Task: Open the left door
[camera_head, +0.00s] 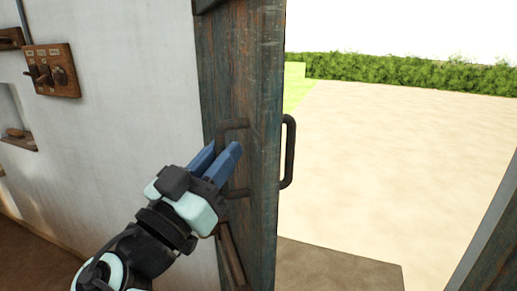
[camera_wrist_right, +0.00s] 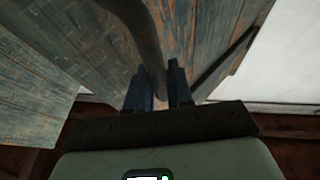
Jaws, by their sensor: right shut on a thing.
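The left door (camera_head: 258,75) is a weathered blue-brown plank door, and it shows from its face and its edge in the head view. It stands open, with the bright doorway to its right. A dark bar handle (camera_head: 233,124) is on its near face, and a second bar handle (camera_head: 290,152) is on its far side. My right gripper (camera_head: 228,152) is shut on the near handle, with its blue fingers on either side of the bar. In the right wrist view, the handle (camera_wrist_right: 146,38) runs down between the fingers (camera_wrist_right: 160,82), close to the planks. My left gripper is not in view.
A white wall (camera_head: 130,120) stands left of the door and carries a wooden switch board (camera_head: 51,70). Outside lie open sandy ground (camera_head: 400,160) and a green hedge (camera_head: 410,72). A dark door frame or panel edge (camera_head: 490,250) is at lower right.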

